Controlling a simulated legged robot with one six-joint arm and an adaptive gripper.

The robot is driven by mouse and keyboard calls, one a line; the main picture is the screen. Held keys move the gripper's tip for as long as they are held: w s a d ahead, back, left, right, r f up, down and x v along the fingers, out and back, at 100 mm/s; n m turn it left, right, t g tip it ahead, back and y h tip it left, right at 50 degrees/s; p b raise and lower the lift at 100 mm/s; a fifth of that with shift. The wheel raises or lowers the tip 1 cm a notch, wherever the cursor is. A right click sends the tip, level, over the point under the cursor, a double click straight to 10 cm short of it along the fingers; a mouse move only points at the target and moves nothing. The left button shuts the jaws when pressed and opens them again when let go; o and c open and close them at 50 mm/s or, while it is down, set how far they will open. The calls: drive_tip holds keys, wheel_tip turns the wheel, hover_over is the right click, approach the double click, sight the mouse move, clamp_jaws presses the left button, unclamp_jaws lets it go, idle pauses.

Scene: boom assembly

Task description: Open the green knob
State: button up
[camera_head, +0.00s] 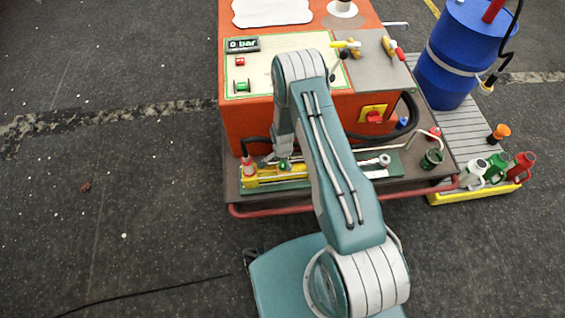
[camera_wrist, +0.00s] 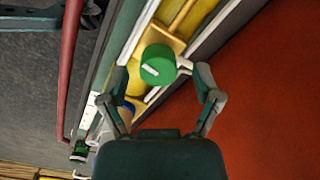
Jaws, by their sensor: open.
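The green knob (camera_wrist: 158,64) is round with a white mark on its face. In the wrist view it sits over a yellow fitting, just ahead of and between my gripper's fingertips (camera_wrist: 160,78). My gripper is open, with one finger on each side of the knob; I cannot tell whether either touches it. In the head view the green knob (camera_head: 284,164) is small, low at the front of the orange machine (camera_head: 240,125), and my gripper (camera_head: 270,160) reaches down beside it, partly hidden by my arm.
A red rail (camera_head: 270,210) runs along the cart's front edge. A black hose (camera_head: 410,110) loops at the machine's right. A blue drum (camera_head: 450,60) and several jugs (camera_head: 497,168) stand to the right. The floor at the left is mostly clear.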

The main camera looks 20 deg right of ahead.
wheel_tip(320, 180, up, 11)
drive_tip(key=shift+r, duration=0.15)
idle(0.6)
wheel_tip(320, 180, up, 16)
drive_tip(key=r+n+t, duration=0.1)
drive_tip(key=n, duration=0.2)
hover_over(282, 163)
drive_tip(key=s+r+n+t, duration=0.2)
drive_tip(key=s+r, duration=0.2)
drive_tip(key=r, duration=0.7)
drive_tip(key=s+r+n+t, duration=0.2)
drive_tip(key=s+r+n, duration=0.5)
drive_tip(key=s+r, duration=0.9)
drive_tip(key=s, duration=0.4)
drive_tip(key=shift+s+n+t, duration=0.2)
drive_tip(key=shift+n+t, duration=0.1)
